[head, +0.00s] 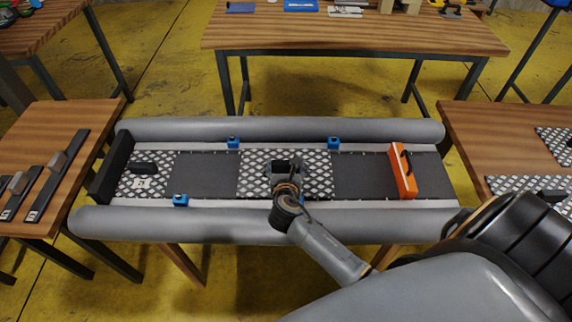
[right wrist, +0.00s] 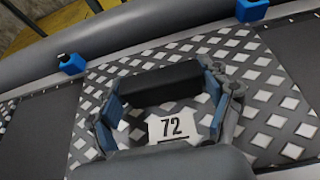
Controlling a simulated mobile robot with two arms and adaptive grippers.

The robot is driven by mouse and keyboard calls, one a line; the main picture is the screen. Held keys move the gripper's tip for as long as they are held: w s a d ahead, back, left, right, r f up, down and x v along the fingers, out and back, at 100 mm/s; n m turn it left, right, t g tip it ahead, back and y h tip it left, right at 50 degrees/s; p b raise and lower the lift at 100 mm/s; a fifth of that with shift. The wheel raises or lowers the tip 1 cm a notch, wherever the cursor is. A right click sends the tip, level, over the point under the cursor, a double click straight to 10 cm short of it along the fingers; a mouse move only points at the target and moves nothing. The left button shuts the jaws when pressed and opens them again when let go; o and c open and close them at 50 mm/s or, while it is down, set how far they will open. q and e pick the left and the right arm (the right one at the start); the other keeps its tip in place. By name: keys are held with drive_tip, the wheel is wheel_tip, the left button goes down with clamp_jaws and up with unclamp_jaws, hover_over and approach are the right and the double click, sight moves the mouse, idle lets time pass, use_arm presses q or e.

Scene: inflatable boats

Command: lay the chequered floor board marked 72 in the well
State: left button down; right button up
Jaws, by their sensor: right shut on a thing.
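The chequered floor board marked 72 (head: 252,183) is in the middle of the well, between two dark bare panels of the boat floor (head: 205,174). It looks flat; I cannot tell whether it bears fully on the floor. My right gripper (head: 284,170) is over its middle. In the right wrist view the gripper (right wrist: 165,92) is shut on the board's black handle (right wrist: 165,84), and the white label 72 (right wrist: 172,128) shows between the fingers. The arm hides part of the board's front edge. My left gripper is not in view.
Grey tubes (head: 280,129) bound the well, with blue clips (head: 333,143) along them. Another chequered board (head: 128,184) lies at the left, beside a black cross board (head: 108,170). An orange piece (head: 404,175) stands at the right. More chequered boards (head: 520,184) lie on the right table.

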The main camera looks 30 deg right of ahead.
drive_tip(key=shift+s+f, duration=0.2)
drive_tip(key=shift+f, duration=0.2)
drive_tip(key=o, duration=1.6)
drive_tip(key=shift+s+a+f, duration=0.1)
drive_tip(key=shift+s+f, duration=0.05)
drive_tip(key=shift+f, duration=0.1)
drive_tip(key=shift+c, duration=0.2)
drive_tip(key=shift+r, duration=0.5)
drive_tip(key=v, duration=0.4)
drive_tip(key=p+v, duration=0.1)
drive_tip(key=v, duration=0.3)
drive_tip(key=r+v, duration=0.1)
drive_tip(key=v, duration=0.2)
drive_tip(key=shift+s+a+r, duration=0.1)
drive_tip(key=shift+a, duration=0.05)
